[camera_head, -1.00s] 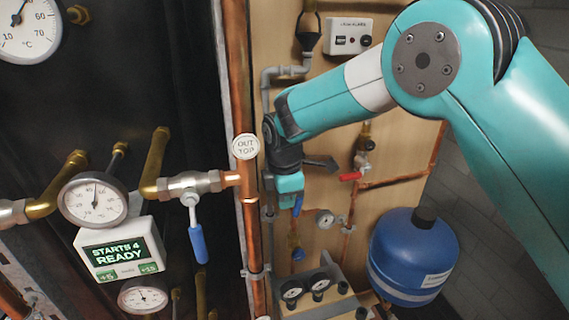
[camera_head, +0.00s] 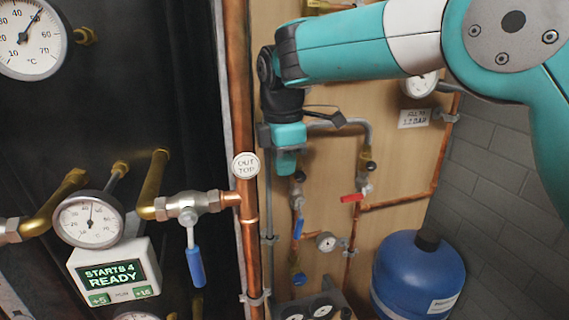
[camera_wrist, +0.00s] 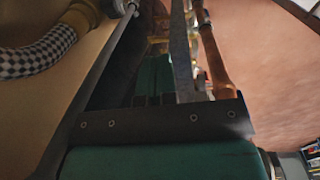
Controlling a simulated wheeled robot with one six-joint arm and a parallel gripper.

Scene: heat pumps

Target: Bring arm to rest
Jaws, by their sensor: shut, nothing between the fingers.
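My gripper (camera_head: 287,162) hangs at the end of my teal arm, in front of the wooden panel and right of the copper riser. In the head view it points down and its fingers are small and partly hidden. In the wrist view the gripper (camera_wrist: 153,97) shows dark and teal, with its fingers together and nothing between them. My arm is raised and bent, reaching in from the upper right.
A copper riser with an "OUT TOP" tag (camera_head: 246,165) stands close left of the gripper. Below are a red-handled valve (camera_head: 352,198), a small gauge (camera_head: 325,241) and a blue tank (camera_head: 417,277).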

